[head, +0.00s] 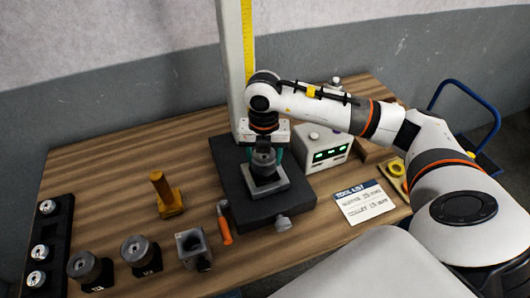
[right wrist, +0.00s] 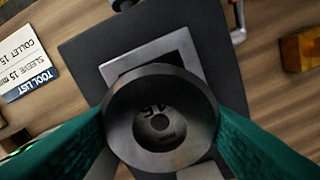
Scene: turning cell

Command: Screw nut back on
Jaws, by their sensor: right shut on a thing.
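The nut is a dark grey round collar (head: 264,160), held over a light grey square block (head: 266,187) on a black base plate (head: 242,205). My right gripper (head: 262,152) comes down from above, its teal fingers shut on opposite sides of the nut. In the right wrist view the nut's rim (right wrist: 115,112) is a dark ring between the fingers. A grey inner face marked 15, with a centre hole (right wrist: 160,123), shows inside it. I cannot tell whether the nut touches the part below or is threaded on it. My left gripper is not in view.
A post with a yellow scale (head: 248,45) stands behind the base plate. A box with green displays (head: 326,150) and a tool list card (head: 363,203) are to the right. An orange-handled tool (head: 225,228), a brass piece (head: 166,195) and dark round holders (head: 140,252) are to the left.

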